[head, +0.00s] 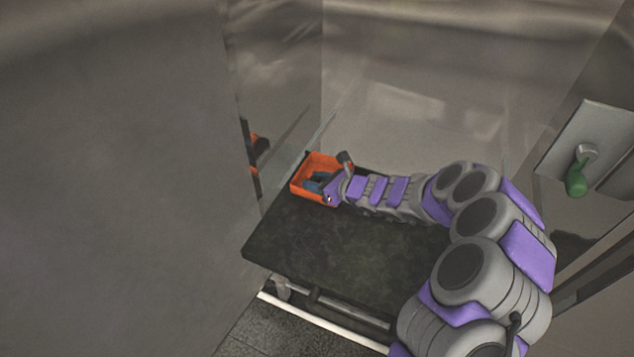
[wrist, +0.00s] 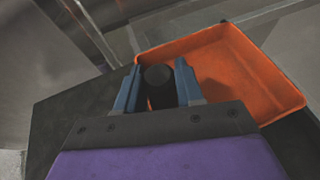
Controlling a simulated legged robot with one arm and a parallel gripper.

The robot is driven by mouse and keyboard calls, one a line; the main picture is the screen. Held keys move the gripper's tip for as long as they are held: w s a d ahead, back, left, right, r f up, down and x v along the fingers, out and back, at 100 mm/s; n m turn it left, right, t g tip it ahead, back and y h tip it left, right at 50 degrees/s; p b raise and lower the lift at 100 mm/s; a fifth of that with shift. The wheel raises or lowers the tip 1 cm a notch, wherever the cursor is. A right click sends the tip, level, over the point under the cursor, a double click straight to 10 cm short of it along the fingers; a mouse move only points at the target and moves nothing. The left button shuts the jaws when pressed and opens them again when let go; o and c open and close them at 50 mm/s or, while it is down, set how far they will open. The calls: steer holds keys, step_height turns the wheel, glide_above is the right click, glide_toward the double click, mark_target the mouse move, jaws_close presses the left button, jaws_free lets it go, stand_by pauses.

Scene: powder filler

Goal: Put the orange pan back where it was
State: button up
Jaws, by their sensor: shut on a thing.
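The orange pan (head: 318,163) is at the far left corner of the dark platform in the head view, at the end of my arm. In the wrist view the pan (wrist: 235,72) shows its empty inside and rim just beyond the fingers. My gripper (wrist: 158,80) has its blue fingers on either side of a dark round handle (wrist: 158,75) at the pan's near side, and is shut on it. In the head view my gripper (head: 316,183) is partly hidden by my wrist. I cannot tell whether the pan rests on the platform.
The dark platform (head: 330,250) is bare in front of the pan. A glass panel edge (head: 290,160) and metal walls (head: 120,180) stand close to the pan's left and back. A green-handled lever (head: 577,180) is on the right wall.

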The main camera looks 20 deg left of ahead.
steer(key=o, duration=0.8)
steer(key=shift+c, duration=0.2)
steer(key=o, duration=0.3)
steer(key=shift+w+d, duration=0.1)
steer(key=shift+d, duration=0.4)
steer(key=shift+o, duration=0.2)
steer(key=shift+d+r, duration=0.15)
steer(key=shift+d, duration=0.25)
steer(key=shift+r, duration=0.15)
steer(key=p+v, duration=0.2)
steer(key=v, duration=0.8)
steer(key=shift+s+d, duration=0.15)
steer(key=shift+s, duration=0.15)
